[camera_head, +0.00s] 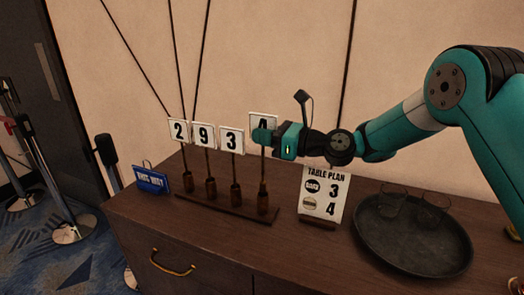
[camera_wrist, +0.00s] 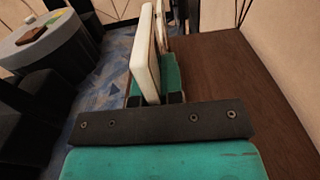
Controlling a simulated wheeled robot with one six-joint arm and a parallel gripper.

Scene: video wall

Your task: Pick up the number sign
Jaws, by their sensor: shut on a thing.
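The number sign "4" (camera_head: 261,119) is a white square plate on a thin stick, partly hidden by my gripper. It stands higher than its neighbours, and its stick runs down to the last holder of a wooden rack (camera_head: 225,212). I cannot tell whether the stick's lower end is still inside the holder. My teal gripper (camera_head: 264,137) is shut on this sign from the right. In the wrist view the sign (camera_wrist: 147,50) shows nearly edge-on, upright between the fingers. Signs "2" (camera_head: 178,132), "9" (camera_head: 203,136) and "3" (camera_head: 231,140) stand in the rack.
A table plan card (camera_head: 322,195) stands right of the rack, close below my arm. A dark round tray (camera_head: 440,262) with glasses lies further right. A small blue sign (camera_head: 152,181) stands at the left of the wooden cabinet. The wall is close behind.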

